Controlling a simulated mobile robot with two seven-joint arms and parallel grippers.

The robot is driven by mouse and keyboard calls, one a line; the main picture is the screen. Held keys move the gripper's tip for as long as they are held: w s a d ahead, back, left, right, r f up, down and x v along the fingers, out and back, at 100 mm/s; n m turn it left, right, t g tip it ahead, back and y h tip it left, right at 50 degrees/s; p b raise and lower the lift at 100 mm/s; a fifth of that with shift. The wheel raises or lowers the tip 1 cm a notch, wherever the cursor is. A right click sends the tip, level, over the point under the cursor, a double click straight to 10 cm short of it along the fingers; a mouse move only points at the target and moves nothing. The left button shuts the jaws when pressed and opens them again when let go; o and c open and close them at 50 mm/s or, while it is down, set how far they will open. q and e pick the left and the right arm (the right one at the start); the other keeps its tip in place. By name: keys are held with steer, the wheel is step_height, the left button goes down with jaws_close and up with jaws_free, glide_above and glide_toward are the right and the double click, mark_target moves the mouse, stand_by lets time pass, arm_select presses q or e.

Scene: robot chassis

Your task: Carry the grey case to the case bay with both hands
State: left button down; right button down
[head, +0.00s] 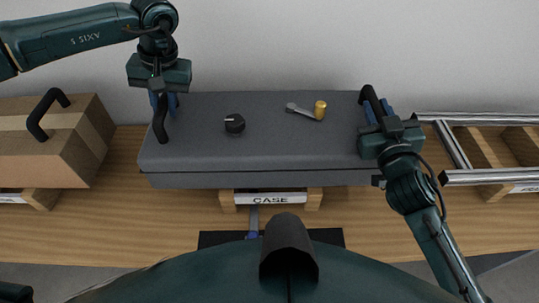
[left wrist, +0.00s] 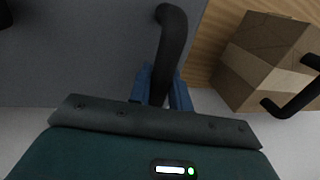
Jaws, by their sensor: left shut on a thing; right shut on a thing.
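The grey case (head: 270,150) is a long flat box across the middle of the head view, with a black handle at each end. My left gripper (head: 164,104) is shut on the left handle (head: 160,125); this also shows in the left wrist view, where the blue fingers (left wrist: 163,88) pinch the black handle (left wrist: 173,40). My right gripper (head: 377,108) is shut on the right handle (head: 369,97), partly hidden by the wrist. The case bay, with a white CASE label (head: 270,199) and wooden blocks, shows below the case's front edge. I cannot tell whether the case touches it.
A black knob (head: 235,124) and a brass-ended lever (head: 320,110) are on the case top. A cardboard box (head: 50,140) with black handle stands left on the wooden table (head: 120,225). A metal-railed wooden frame (head: 490,147) stands right. A pale wall is behind.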

arm_select(q)
steer(key=shift+w+f, duration=0.1)
steer(key=shift+f, duration=0.05)
arm_select(e)
steer(key=shift+f, duration=0.1)
arm_select(q)
steer(key=c, duration=1.3)
jaws_free()
arm_select(e)
steer(key=c, duration=1.3)
jaws_free()
steer(key=shift+o, duration=0.2)
steer(key=shift+s, duration=0.15)
arm_select(q)
step_height(320, 180, up, 12)
steer(key=d, duration=0.2)
steer(key=shift+d, duration=0.15)
arm_select(e)
steer(key=s+d, duration=0.1)
steer(key=s, duration=1)
steer(key=shift+s, duration=0.4)
arm_select(q)
steer(key=shift+f, duration=0.1)
